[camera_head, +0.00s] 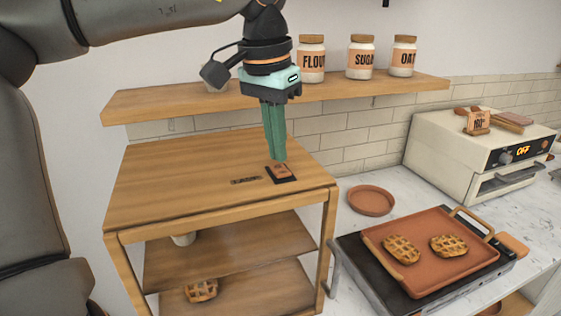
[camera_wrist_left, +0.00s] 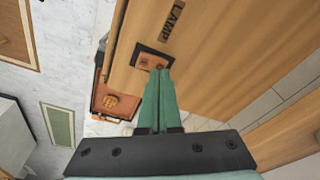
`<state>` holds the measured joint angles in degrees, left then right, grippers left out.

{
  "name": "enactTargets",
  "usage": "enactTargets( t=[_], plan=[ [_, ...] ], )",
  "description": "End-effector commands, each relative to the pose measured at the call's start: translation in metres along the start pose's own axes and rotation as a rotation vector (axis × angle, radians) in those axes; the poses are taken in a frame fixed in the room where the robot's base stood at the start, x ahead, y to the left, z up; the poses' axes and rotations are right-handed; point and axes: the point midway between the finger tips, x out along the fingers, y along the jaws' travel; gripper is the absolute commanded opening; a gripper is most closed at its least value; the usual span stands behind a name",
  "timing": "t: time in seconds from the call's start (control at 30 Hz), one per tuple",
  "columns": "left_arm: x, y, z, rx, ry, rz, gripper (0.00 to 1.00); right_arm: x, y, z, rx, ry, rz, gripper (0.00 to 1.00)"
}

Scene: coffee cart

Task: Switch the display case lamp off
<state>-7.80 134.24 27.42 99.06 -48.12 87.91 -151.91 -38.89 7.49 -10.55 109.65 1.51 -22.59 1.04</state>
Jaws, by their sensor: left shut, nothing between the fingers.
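The display case (camera_head: 150,193) is a wooden cabinet with open shelves at the left of the head view. Its lamp switch (camera_head: 284,178), an orange rocker in a black frame, is set in the top near the right edge. The switch also shows in the left wrist view (camera_wrist_left: 146,60), beside a dark LAMP label (camera_wrist_left: 173,20). My left gripper (camera_head: 279,160) points down with its green fingers together and empty. Its tips are right at the switch and partly cover it; I cannot tell whether they touch. Whether the lamp is lit is unclear.
A wall shelf (camera_head: 180,101) with labelled jars (camera_head: 361,57) runs behind the case. To the right are an orange plate (camera_head: 370,200), a tray (camera_head: 437,285) with two waffles on a black hot plate, and a cream oven (camera_head: 440,151). The case top is otherwise clear.

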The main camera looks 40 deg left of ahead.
Motion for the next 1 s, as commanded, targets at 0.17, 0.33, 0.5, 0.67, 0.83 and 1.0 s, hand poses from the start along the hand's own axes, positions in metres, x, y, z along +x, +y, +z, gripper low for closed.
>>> enactTargets(
  t=[0.17, 0.33, 0.5, 0.67, 0.83, 1.0],
  plan=[
    [-0.017, 0.000, -0.003, 0.000, 0.000, 0.000, 0.00, -0.013, -0.001, -0.015, 0.000, 0.000, 0.000, 0.68],
    [-0.030, 0.000, -0.005, 0.000, 0.001, 0.000, 0.00, -0.021, -0.002, -0.023, 0.000, 0.000, 0.000, 0.68],
    [-0.042, 0.000, -0.007, 0.000, 0.002, 0.000, 0.00, -0.028, -0.002, -0.030, 0.000, 0.000, 0.000, 0.68],
    [-0.052, 0.000, -0.008, -0.002, 0.002, 0.000, 0.00, -0.026, -0.002, -0.028, 0.000, 0.001, 0.000, 0.68],
    [-0.060, 0.000, -0.009, 0.000, 0.001, 0.000, 0.00, -0.026, -0.002, -0.028, 0.000, 0.000, 0.000, 0.68],
    [-0.060, 0.000, -0.009, 0.000, 0.001, 0.000, 0.00, -0.026, -0.002, -0.028, 0.000, 0.000, 0.000, 0.68]
  ],
)
